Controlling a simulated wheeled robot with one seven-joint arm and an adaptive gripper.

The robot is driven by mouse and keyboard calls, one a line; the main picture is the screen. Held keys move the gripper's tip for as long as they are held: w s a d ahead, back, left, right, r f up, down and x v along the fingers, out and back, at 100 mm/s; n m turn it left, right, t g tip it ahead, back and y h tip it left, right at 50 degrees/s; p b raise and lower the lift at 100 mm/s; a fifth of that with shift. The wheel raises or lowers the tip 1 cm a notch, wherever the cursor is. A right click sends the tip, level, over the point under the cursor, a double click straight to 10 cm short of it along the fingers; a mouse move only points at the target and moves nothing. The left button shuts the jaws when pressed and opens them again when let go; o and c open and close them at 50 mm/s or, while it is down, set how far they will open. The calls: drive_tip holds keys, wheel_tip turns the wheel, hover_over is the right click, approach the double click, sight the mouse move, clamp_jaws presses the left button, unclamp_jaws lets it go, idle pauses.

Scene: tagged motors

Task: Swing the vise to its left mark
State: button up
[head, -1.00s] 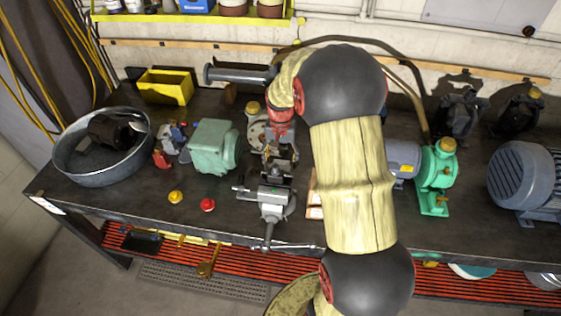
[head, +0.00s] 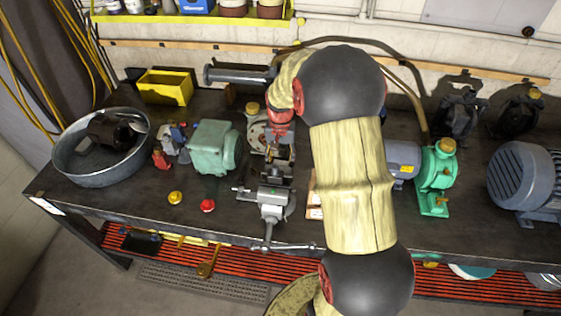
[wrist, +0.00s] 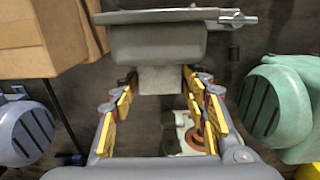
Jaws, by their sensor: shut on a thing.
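The grey vise (head: 272,198) stands near the front edge of the bench, with its long handle bar overhanging the edge. Its body also shows at the top of the wrist view (wrist: 158,45). My gripper (head: 279,150) reaches down at the vise's back end. In the wrist view, the yellow-padded fingers of my gripper (wrist: 162,88) stand on both sides of the block at the vise's end and are shut on it. The vise's base is partly hidden, and I cannot make out a left mark.
A yellow button (head: 175,198) and a red button (head: 207,206) sit left of the vise. A pale green motor (head: 213,147) stands close behind them. A metal tub (head: 75,172) is at far left. A green pump (head: 436,178) and a cardboard box (wrist: 50,40) are on the other side.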

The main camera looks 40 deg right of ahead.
clamp_jaws()
drive_tip(key=shift+s+d+m, duration=0.1)
drive_tip(key=shift+s+m, duration=0.05)
drive_tip(key=shift+m, duration=0.15)
drive_tip(key=shift+s+d+m+p, duration=0.2)
drive_tip(key=shift+s+m+p, duration=0.1)
drive_tip(key=shift+m, duration=0.35)
drive_tip(key=shift+s+d+m+p, duration=0.2)
drive_tip(key=shift+s+m, duration=0.1)
drive_tip(key=shift+m, duration=0.35)
drive_tip(key=shift+s+d+m, duration=0.25)
drive_tip(key=shift+s+m, duration=0.45)
drive_tip(key=shift+m, duration=0.6)
drive_tip(key=shift+s+p, duration=0.1)
drive_tip(key=shift+p, duration=0.2)
drive_tip(key=o, duration=1)
unclamp_jaws()
drive_tip(key=shift+o, duration=0.4)
wheel_tip(320, 180, up, 12)
